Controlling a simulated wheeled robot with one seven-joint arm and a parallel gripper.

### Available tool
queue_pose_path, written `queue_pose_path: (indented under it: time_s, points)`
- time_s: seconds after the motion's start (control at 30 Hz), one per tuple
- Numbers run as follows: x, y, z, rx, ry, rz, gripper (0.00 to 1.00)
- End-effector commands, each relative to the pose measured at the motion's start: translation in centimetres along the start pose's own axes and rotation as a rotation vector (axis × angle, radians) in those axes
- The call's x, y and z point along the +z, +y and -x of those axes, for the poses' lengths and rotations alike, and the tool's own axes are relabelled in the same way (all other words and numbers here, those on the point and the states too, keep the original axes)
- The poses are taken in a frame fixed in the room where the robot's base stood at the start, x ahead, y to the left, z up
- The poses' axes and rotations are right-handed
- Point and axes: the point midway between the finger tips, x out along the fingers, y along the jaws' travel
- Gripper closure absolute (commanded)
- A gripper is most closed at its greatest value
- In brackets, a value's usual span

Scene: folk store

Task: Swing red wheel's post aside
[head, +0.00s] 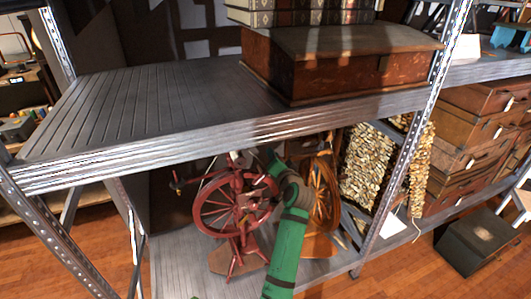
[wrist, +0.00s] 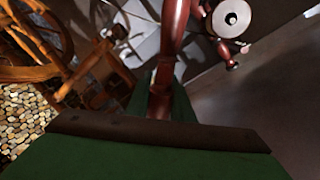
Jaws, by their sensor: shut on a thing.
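The red spinning wheel (head: 236,203) stands on the lower shelf in the head view, with its spoked wheel facing me. Its upper parts and post also fill the top middle of the wrist view, where the red post (wrist: 172,45) runs down to my gripper. My gripper (wrist: 160,103) is shut on this post, with a green finger showing on each side of it. In the head view my green arm reaches in from below and covers the right edge of the red wheel; the grip itself is hard to make out there.
A brown wooden spinning wheel (head: 321,190) stands close on the right, behind my arm. Strings of pale shells or chips (head: 367,168) hang further right. The upper shelf (head: 150,105) lies close overhead, with a wooden box (head: 345,62) on it. A metal upright (head: 405,140) stands at right.

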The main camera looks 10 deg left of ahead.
Motion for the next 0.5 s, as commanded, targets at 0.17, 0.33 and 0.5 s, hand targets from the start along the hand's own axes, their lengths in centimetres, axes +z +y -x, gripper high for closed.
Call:
queue_pose_path:
  time_s: [0.17, 0.33, 0.5]
  points:
    - [0.4, 2.7, -0.5, 0.003, -0.033, -0.159, 1.0]
    - [1.1, 4.7, -0.9, 0.003, -0.06, -0.288, 1.0]
    - [1.7, 6.1, -1.2, 0.003, -0.081, -0.389, 1.0]
